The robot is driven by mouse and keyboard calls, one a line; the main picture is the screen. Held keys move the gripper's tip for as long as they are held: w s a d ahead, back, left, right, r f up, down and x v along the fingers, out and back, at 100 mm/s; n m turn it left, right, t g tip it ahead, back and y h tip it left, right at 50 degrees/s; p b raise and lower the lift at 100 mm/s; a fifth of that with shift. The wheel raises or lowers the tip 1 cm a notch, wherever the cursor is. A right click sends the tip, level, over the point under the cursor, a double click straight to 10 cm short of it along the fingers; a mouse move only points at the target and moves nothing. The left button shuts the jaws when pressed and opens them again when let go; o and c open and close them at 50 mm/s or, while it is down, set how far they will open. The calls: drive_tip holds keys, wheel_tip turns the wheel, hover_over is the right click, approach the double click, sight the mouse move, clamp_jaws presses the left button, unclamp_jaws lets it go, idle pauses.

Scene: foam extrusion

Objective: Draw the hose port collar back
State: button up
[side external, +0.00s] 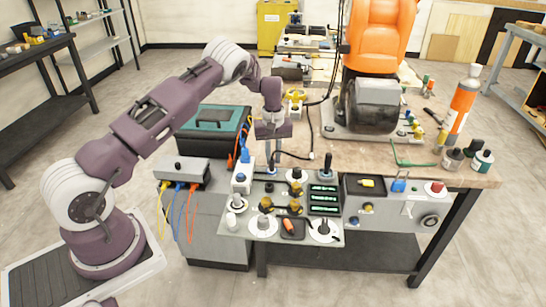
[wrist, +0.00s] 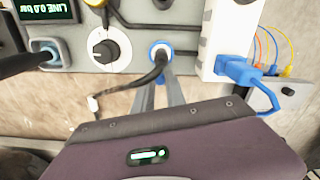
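The hose port collar is a blue ring (wrist: 161,50) on the grey panel, with a dark port at its centre. A black hose (wrist: 135,82) curves off beside it and ends in a small white tip. In the side view my gripper (side external: 269,170) points straight down at the panel, and its fingers hide the collar there. In the wrist view my gripper's two fingers (wrist: 160,85) reach to the collar's near edge with a narrow gap between them. I cannot tell whether they touch or grip the collar.
A white block with a blue plug (wrist: 236,70) stands close beside the collar. An orange device (side external: 380,40) stands behind on the bench.

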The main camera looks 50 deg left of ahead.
drive_tip(key=o, duration=0.3)
drive_tip(key=shift+o, duration=0.2)
wheel_tip(320, 180, up, 7)
drive_tip(key=shift+r, duration=0.1)
